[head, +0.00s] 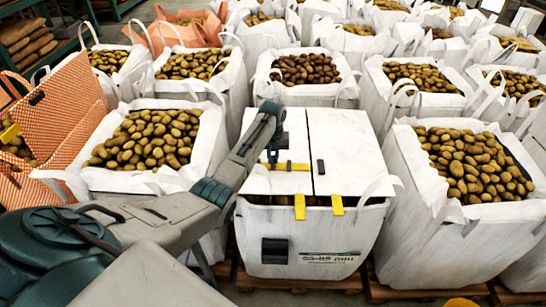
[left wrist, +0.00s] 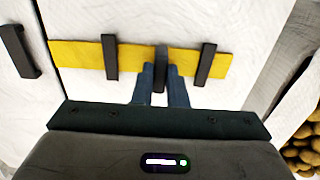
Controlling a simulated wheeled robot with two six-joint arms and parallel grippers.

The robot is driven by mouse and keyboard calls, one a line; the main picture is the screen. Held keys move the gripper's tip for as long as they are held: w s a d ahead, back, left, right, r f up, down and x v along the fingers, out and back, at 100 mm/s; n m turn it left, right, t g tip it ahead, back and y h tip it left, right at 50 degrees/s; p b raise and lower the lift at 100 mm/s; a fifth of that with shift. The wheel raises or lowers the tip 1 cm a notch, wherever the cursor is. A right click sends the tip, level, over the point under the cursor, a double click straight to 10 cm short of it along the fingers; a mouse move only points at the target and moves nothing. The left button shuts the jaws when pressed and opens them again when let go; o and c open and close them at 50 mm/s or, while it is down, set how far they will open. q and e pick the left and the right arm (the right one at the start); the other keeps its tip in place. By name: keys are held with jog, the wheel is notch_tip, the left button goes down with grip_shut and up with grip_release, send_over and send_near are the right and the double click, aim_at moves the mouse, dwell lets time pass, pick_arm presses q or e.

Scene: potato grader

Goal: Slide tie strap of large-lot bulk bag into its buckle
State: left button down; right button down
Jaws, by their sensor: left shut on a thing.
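The bulk bag (head: 300,245) stands in the front middle, its white top flaps closed and meeting at a seam. The yellow tie strap (head: 292,166) lies across the left flap, its end close to the seam. It also shows in the left wrist view (left wrist: 82,54), with a black bar at each side of my fingers. A black buckle (head: 321,166) sits apart from the strap across the seam; it is at the far left of the left wrist view (left wrist: 25,52). My left gripper (left wrist: 160,75) is shut on an upright black piece in the strap's middle. My right gripper is not in view.
Open white bags of potatoes stand close by, at the left (head: 150,140) and right (head: 475,165), with more behind. An orange checked bag (head: 62,110) is at the far left. Yellow tabs (head: 300,207) hang over the front top edge. Loop handles stick up from several bags.

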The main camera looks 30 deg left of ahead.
aim_at(293, 166)
pick_arm(q)
jog(key=w+d, duration=0.1)
jog(key=d, duration=0.1)
jog(key=w+d, duration=0.1)
jog(key=d, duration=0.1)
jog(key=w+d, duration=0.2)
jog(key=shift+d, duration=0.2)
jog(key=shift+s+a+r, duration=0.1)
jog(key=c, duration=1.4)
grip_release()
jog(key=shift+d, duration=0.2)
jog(key=shift+c, duration=0.2)
jog(key=shift+a, duration=0.1)
jog(key=shift+r, duration=0.25)
notch_tip(293, 166, up, 10)
jog(key=b, duration=0.2)
jog(key=shift+r, duration=0.15)
